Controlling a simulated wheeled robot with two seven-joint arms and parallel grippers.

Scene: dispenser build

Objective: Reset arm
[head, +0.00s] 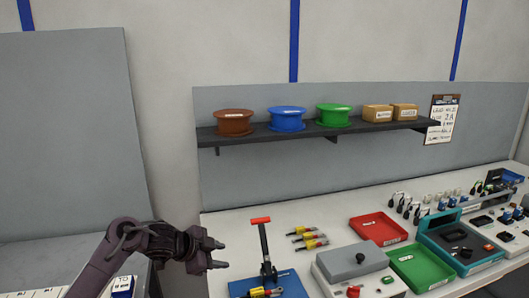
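My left gripper (217,254) shows at the lower left in the head view, at the end of my purple-brown arm. Its two fingers point right and stand apart, with nothing between them. It is in front of the left end of the white workbench (230,226), to the left of a press with a red-topped lever (264,246) on a blue base (290,283). My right gripper is not in view.
A grey box with a red knob (352,265), a red tray (377,228), a green tray (421,265) and a teal fixture (464,243) crowd the bench's right. Yellow-red tools (309,238) lie mid-bench. A dark shelf (313,132) holds spools and boxes.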

